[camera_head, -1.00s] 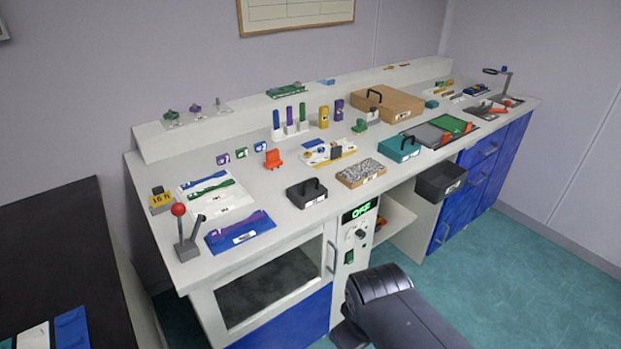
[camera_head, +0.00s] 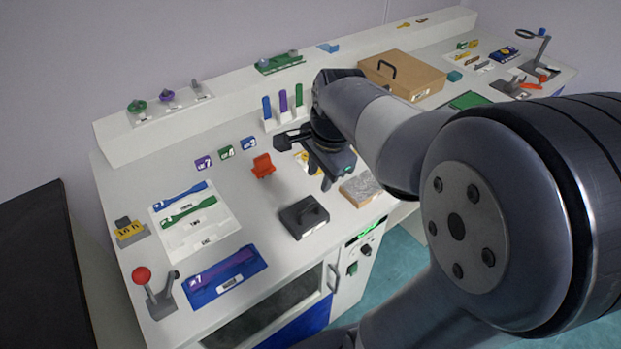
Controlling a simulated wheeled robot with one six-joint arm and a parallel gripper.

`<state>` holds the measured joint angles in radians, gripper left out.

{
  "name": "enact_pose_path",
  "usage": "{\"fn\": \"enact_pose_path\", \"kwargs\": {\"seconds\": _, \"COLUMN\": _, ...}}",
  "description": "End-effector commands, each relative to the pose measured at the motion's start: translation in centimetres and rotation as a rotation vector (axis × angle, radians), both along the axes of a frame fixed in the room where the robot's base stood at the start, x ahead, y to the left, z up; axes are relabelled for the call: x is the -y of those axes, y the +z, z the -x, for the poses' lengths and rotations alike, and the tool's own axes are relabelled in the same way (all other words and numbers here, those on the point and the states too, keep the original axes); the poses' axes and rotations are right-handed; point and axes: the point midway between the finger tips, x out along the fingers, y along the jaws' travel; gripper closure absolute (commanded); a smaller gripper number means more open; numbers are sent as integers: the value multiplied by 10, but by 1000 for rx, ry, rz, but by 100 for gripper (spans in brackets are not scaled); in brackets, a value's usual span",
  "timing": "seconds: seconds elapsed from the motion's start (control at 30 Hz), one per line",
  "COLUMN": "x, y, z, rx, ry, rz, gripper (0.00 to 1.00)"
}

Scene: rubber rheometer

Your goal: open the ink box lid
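A speckled block (camera_head: 360,189) lies right of the black box. Upright coloured tubes (camera_head: 283,103) stand behind my gripper. A brown handled box (camera_head: 402,76) is farther right. A blue tray (camera_head: 226,277) and a red-knobbed lever (camera_head: 150,290) are at left.

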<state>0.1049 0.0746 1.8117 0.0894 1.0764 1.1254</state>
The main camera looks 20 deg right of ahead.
Motion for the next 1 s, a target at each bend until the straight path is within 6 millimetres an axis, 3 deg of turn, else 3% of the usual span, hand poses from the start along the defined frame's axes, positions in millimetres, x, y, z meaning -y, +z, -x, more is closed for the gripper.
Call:
{"fn": "enact_pose_path", "kwargs": {"seconds": 0.53, "x": -6, "y": -89, "z": -16, "rx": -4, "ry": 2, "rz": 0, "gripper": 67}}
{"fn": "enact_pose_path", "kwargs": {"seconds": 0.7, "x": -6, "y": -101, "z": -18, "rx": -2, "ry": 2, "rz": 0, "gripper": 67}}
{"fn": "enact_pose_path", "kwargs": {"seconds": 1.0, "x": -6, "y": -103, "z": -19, "rx": 0, "ry": 2, "rz": 0, "gripper": 67}}
